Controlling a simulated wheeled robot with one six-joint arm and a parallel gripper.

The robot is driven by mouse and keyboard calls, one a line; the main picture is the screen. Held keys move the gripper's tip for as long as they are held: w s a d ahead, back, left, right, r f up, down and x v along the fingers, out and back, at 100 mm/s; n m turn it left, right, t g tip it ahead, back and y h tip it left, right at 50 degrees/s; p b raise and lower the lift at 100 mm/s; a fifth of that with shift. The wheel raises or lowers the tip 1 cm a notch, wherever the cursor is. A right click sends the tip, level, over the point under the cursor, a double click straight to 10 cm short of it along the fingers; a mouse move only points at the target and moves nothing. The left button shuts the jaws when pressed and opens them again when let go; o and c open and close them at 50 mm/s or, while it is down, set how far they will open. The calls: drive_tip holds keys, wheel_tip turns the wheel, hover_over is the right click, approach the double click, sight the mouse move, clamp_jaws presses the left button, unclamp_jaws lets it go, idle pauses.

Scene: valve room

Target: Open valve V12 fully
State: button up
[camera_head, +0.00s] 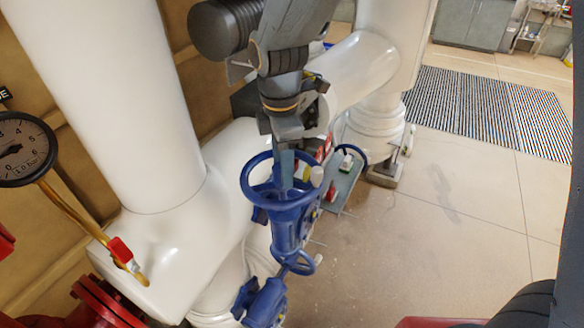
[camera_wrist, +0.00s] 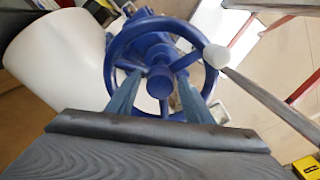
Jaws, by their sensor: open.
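A blue valve (camera_head: 288,235) with a round blue handwheel (camera_head: 247,182) stands in the middle of the head view, beside white pipes. I cannot read a V12 label on it. My gripper (camera_head: 287,168) points down at the wheel from above. In the wrist view, the two fingers of my gripper (camera_wrist: 158,92) are apart, one on each side of the wheel's hub (camera_wrist: 160,82), within the outline of the rim (camera_wrist: 113,60). I cannot tell whether they touch the spokes. A pale round knob (camera_wrist: 216,56) overlaps the rim's right side.
White pipes (camera_head: 105,90) fill the left. A pressure gauge (camera_head: 22,148) and red flange (camera_head: 100,300) are at far left. The floor at right is open, with a striped mat (camera_head: 490,110).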

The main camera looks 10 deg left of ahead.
drive_tip(key=shift+s+d+f, duration=0.2)
drive_tip(key=shift+s+f, duration=0.3)
drive_tip(key=shift+f, duration=0.3)
drive_tip(key=a+r, duration=0.1)
drive_tip(key=a+r+p, duration=0.2)
drive_tip(key=shift+w, duration=0.25)
drive_tip(key=d+r, duration=0.2)
drive_tip(key=r, duration=0.1)
drive_tip(key=shift+w+d+r, duration=0.1)
drive_tip(key=shift+d+r, duration=0.1)
drive_tip(key=shift+d, duration=0.2)
drive_tip(key=shift+a+r, duration=0.1)
drive_tip(key=shift+r, duration=0.05)
drive_tip(key=shift+a, duration=0.35)
drive_tip(key=shift+d, duration=0.25)
drive_tip(key=shift+w+a+r, duration=0.1)
drive_tip(key=shift+a, duration=0.05)
drive_tip(key=shift+r, duration=2.9)
